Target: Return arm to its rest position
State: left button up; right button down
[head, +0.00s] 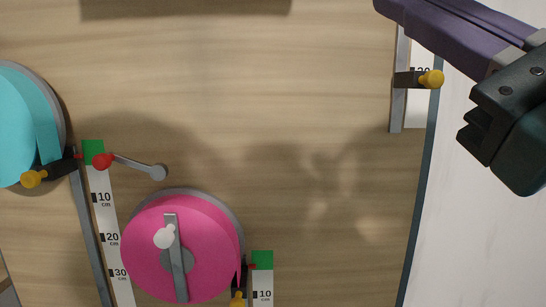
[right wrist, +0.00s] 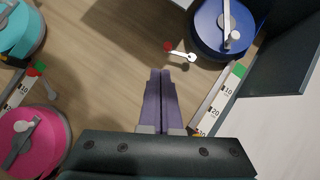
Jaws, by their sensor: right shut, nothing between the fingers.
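My right gripper (head: 388,8) reaches in from the upper right of the head view, its purple fingers pointing to the upper left. In the right wrist view its two fingers (right wrist: 161,75) lie together, shut and empty, above the wooden board. They appear clear of the parts on the board. A yellow-knobbed slider (head: 431,79) on the right-hand track sits just below the fingers in the head view. My left gripper is in neither view.
A pink reel (head: 140,240) with a crank and a turquoise reel (head: 20,125) are on the left. A blue reel (right wrist: 207,30) shows in the right wrist view. A red-knobbed lever (head: 135,165) lies near a ruler (head: 109,240). The board's middle (head: 300,130) is clear.

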jog(key=s+f+n+g+h, duration=0.1)
jog(key=s+f+n+g, duration=0.3)
jog(key=f+n+g, duration=0.55)
jog(key=s+f+n+g, duration=0.4)
jog(key=f+n+g, duration=0.1)
jog(key=f+n, duration=0.9)
jog(key=s+d+f+n+g+h, duration=0.1)
jog(key=s+d+f+n+h, duration=0.1)
jog(key=s+d+f+h, duration=0.3)
jog(key=s+d+f+n+g+h, duration=0.1)
jog(key=d+n+g+h, duration=0.15)
jog(key=d, duration=0.55)
jog(key=s+d+f+n+h, duration=0.1)
jog(key=s+d+f+h, duration=0.2)
jog(key=d+h, duration=0.25)
jog(key=a+f+m+y, duration=0.1)
jog(key=a+m+y, duration=0.25)
jog(key=a, duration=0.55)
notch_tip(320, 180, up, 29)
jog(key=p, duration=2.8)
jog(key=shift+s+a+f+g+y+p, duration=0.15)
jog(key=shift+f+g+y+p, duration=0.05)
jog(key=shift+g+y+p, duration=0.15)
